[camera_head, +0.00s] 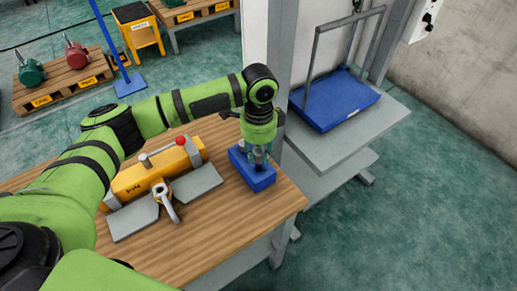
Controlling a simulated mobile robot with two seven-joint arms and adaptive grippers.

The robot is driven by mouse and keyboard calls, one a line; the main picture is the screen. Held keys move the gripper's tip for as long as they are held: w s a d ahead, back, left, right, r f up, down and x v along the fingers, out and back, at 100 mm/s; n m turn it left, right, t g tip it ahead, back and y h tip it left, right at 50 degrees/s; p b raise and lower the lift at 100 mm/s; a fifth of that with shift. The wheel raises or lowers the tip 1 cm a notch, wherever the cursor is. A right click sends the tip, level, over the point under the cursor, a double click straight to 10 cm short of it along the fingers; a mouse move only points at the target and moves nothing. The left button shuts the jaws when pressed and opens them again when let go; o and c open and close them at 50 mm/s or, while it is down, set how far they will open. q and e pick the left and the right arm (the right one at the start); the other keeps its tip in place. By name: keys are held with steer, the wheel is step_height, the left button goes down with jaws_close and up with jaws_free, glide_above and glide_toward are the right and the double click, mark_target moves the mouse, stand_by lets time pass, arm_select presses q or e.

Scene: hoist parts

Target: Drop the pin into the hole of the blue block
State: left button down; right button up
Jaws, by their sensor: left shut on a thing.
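The blue block (262,183) sits on the wooden table near its right edge. My left gripper (259,163) comes down from above, directly over the block, and its fingertips are close to the block's top. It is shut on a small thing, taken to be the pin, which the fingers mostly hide. The hole in the block is hidden under the gripper. I cannot tell whether the pin touches the block or is in the hole. My right gripper is not in view.
An orange hoist part (152,172) with a red knob, grey plates and a metal hook lies left of the block on the table (215,232). A grey post stands behind the block. A blue tray (335,100) lies on a grey cart to the right.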

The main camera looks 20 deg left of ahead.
mark_target(259, 161)
arm_select(q)
steer(key=shift+f+b, duration=0.4)
steer(key=shift+f, duration=1.4)
steer(key=shift+f, duration=0.15)
steer(key=c, duration=0.9)
jaws_free()
steer(key=shift+o, duration=0.2)
steer(key=r, duration=1.2)
steer(key=shift+w, duration=0.2)
